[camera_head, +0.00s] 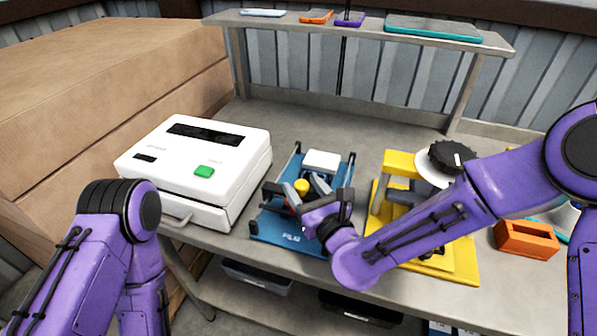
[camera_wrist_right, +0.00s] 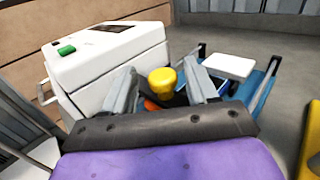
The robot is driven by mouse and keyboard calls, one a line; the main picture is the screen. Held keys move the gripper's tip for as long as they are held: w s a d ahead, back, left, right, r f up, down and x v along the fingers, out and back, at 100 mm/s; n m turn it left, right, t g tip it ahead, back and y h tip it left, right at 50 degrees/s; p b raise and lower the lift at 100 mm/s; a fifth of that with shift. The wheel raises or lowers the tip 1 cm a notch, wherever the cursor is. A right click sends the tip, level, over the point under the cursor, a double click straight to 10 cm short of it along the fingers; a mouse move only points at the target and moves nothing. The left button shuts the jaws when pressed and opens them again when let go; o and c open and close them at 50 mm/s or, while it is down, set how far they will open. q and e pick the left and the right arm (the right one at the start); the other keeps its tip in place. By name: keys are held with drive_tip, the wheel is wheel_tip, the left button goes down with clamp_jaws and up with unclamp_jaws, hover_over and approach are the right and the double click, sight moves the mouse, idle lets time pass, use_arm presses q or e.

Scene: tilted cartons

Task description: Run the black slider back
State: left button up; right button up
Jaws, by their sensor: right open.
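A blue fixture (camera_head: 272,226) with dark side rails stands on the bench and also shows in the wrist view (camera_wrist_right: 265,95). It carries a white block (camera_head: 322,160) towards its back and a yellow knob (camera_head: 301,187) nearer the middle. In the wrist view the yellow knob (camera_wrist_right: 162,82) stands between my fingers, above a dark part (camera_wrist_right: 181,99) that looks like the black slider, mostly hidden. My right gripper (camera_head: 304,186) is open, its fingers on either side of the knob; contact cannot be told. My left arm is at the lower left, its gripper out of view.
A white machine (camera_head: 222,158) with a green button stands close on the left. A yellow fixture (camera_head: 462,262) with a black dial (camera_head: 450,155) stands on the right, partly behind my right arm. An orange block (camera_head: 526,240) lies farther right. A raised shelf (camera_head: 350,27) spans the back.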

drive_tip(key=x, duration=0.3)
drive_tip(key=shift+w+p, duration=0.3)
use_arm(q)
drive_tip(key=shift+r, duration=0.5)
